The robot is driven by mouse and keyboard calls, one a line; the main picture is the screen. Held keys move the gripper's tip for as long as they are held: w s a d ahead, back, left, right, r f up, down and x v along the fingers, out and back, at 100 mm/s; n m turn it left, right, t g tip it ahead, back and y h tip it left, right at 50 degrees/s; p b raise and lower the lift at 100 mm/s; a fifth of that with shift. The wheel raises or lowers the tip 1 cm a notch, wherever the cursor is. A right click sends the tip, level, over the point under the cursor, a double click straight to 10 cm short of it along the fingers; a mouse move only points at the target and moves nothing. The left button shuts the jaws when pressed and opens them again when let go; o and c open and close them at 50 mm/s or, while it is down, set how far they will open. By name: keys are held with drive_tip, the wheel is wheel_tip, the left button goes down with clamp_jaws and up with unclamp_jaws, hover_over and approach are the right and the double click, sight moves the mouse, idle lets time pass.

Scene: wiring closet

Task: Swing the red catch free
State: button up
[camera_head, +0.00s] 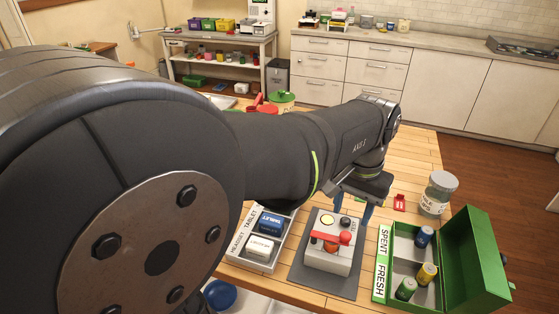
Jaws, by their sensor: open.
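A light grey box device (322,262) sits on a dark mat (349,284) on the wooden table, below the end of my arm. A red catch (346,238) shows on its top, toward the right, beside an orange-red part. A yellow round part is at the back of the same top. My gripper (352,208) hangs over the back of the device with its blue-grey fingers apart and nothing seen between them. It appears apart from the catch, though the exact gap cannot be told. I cannot tell how the catch is fastened.
Left of the device is a tray (283,262) with a blue and a white block. Right is an open green case (382,265) with several cylinders. A lidded jar (437,194) and a small red piece (400,202) stand behind. My arm hides the table's left.

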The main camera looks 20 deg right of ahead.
sight(346, 235)
wheel_tip(346, 235, down, 7)
drive_tip(key=shift+r, duration=0.15)
clamp_jaws()
